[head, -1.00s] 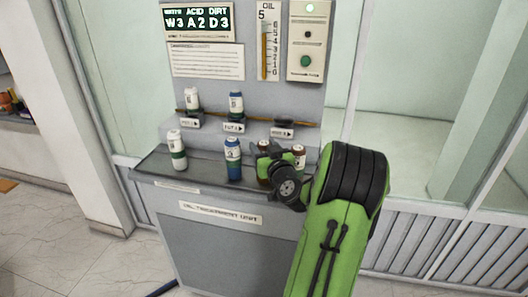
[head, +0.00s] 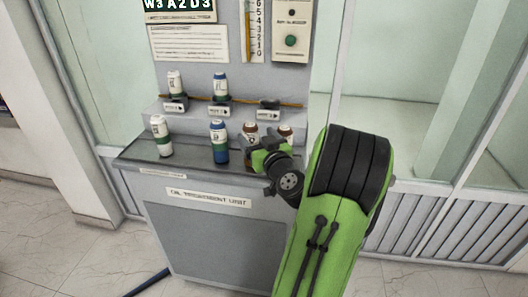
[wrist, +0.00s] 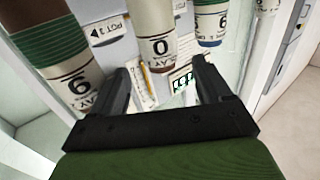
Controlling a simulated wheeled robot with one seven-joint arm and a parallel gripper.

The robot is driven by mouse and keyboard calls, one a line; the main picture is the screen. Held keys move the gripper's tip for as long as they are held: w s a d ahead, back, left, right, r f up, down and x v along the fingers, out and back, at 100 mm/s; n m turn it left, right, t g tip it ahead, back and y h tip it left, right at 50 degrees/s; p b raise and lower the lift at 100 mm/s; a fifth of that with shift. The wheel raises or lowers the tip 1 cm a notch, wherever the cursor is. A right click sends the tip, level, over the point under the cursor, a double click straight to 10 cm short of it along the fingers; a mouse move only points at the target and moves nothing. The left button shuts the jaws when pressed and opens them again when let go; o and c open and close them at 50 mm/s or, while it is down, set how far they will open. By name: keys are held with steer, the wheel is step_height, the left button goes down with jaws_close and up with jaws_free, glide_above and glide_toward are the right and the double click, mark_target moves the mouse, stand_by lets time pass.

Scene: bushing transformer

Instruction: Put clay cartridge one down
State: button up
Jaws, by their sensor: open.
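Two brown-topped cartridges stand upright on the unit's counter at the right in the head view, one at the left of my gripper (head: 250,131) and one behind it (head: 286,132). I cannot tell from their labels which is clay cartridge one. My gripper (wrist: 160,75) is open; in the wrist view a white-labelled cartridge (wrist: 157,35) with a brown end lies in line with the gap between the fingers. A brown cartridge with green bands (wrist: 60,55) and a partly readable clay label is at the left. In the head view my gripper hides the cartridges' lower parts.
The counter (head: 185,172) also holds a green-banded cartridge (head: 160,136) and a blue cartridge (head: 219,142). Two cartridges stand on the shelf above, a green-banded one (head: 175,83) and a blue one (head: 220,87). The right shelf place (head: 268,104) looks empty. A panel rises behind.

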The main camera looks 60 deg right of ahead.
steer(key=b+v, duration=0.2)
steer(key=v, duration=0.5)
steer(key=w+a+f+n+g+y, duration=0.25)
steer(key=w+a+n+y, duration=0.2)
steer(key=a, duration=0.65)
steer(key=w+a+f+n+g+y, duration=0.1)
steer(key=w+a+f+n+y, duration=0.35)
steer(key=a, duration=0.65)
steer(key=s+a+g+y, duration=0.2)
steer(key=s+a+g, duration=0.15)
steer(key=a, duration=0.45)
steer(key=s+a+m+g+h, duration=0.1)
steer(key=s+a+m+g, duration=0.1)
steer(key=s, duration=1)
steer(key=shift+a+r, duration=0.4)
steer(key=shift+a, duration=0.35)
steer(key=shift+s+r+p, duration=0.1)
steer(key=shift+p, duration=0.2)
